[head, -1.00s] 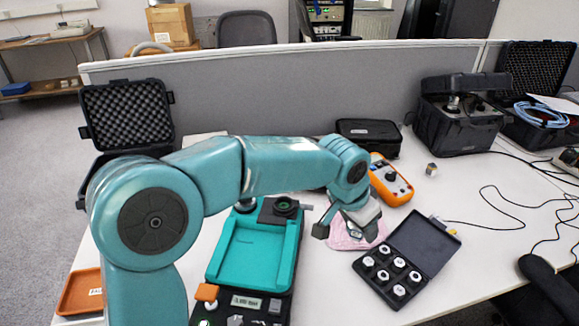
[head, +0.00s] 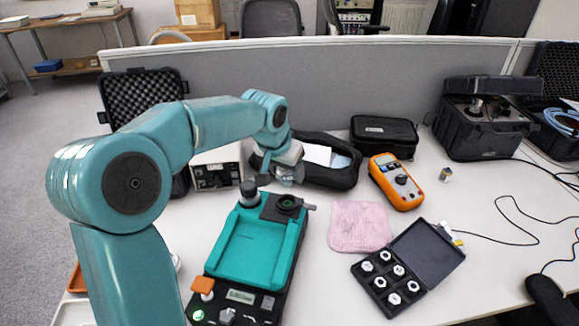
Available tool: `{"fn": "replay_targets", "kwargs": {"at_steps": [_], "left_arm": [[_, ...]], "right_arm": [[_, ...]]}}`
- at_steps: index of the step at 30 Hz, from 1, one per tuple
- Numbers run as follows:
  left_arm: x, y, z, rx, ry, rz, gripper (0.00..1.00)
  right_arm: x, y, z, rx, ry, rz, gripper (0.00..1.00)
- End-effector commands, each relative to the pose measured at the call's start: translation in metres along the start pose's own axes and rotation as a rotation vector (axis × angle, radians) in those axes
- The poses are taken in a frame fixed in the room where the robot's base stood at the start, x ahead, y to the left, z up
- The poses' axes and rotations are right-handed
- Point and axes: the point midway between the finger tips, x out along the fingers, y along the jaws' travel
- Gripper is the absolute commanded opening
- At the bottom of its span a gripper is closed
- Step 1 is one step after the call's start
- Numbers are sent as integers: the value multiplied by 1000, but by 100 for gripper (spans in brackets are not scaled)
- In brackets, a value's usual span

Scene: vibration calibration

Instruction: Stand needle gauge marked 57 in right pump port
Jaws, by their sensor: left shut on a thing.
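My left gripper (head: 277,178) is shut on a small greyish needle gauge (head: 286,174), which the fingers largely hide. Its marking cannot be read. The gripper is above and behind the teal pump (head: 248,258), in front of the open black case. At the pump's back edge, a dark ring-shaped port (head: 289,203) is on the right; the gripper is apart from it. A grey cylindrical piece (head: 248,190) stands at the back left of the pump. My right gripper is not in view.
A pink cloth (head: 359,226) lies right of the pump. An open black case (head: 342,179) and a closed one (head: 384,134) stand behind.

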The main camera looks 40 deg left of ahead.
Motion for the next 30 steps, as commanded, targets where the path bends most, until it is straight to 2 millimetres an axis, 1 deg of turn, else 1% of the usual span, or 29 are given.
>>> {"fn": "replay_targets", "kwargs": {"at_steps": [8,24,30], "left_arm": [[14,0,5,1,1,0,22],[53,2,18,2,1,1,22],[61,2,22,2,1,0,22]], "right_arm": [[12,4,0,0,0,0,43],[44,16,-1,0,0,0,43],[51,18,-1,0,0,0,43]]}}
